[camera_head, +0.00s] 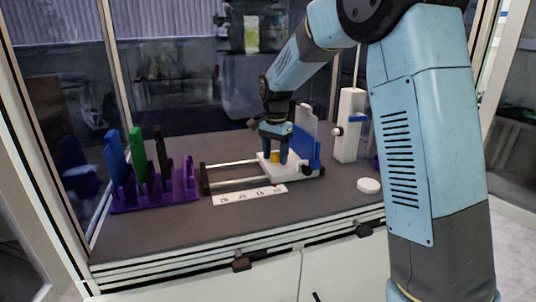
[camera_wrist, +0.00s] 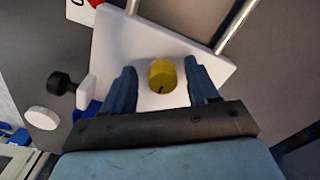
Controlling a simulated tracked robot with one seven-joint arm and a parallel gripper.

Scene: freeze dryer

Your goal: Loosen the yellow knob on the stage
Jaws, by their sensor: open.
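The yellow knob (camera_wrist: 162,76) stands on the white stage (camera_wrist: 125,38) and has a dark mark on its side. In the wrist view it lies between the two blue fingers of my gripper (camera_wrist: 160,85), with a gap on each side. My gripper is open and not touching the knob. In the head view my gripper (camera_head: 275,153) is over the stage (camera_head: 268,169), pointing down. The yellow knob (camera_head: 275,156) shows between the fingers, partly hidden by them.
The stage sits on two metal rails (camera_head: 235,180) with a numbered white scale (camera_head: 250,195) in front. A purple rack (camera_head: 155,195) with coloured plates stands at left. A white post (camera_head: 349,125) and a white round disc (camera_head: 369,185) are at right. The front bench is clear.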

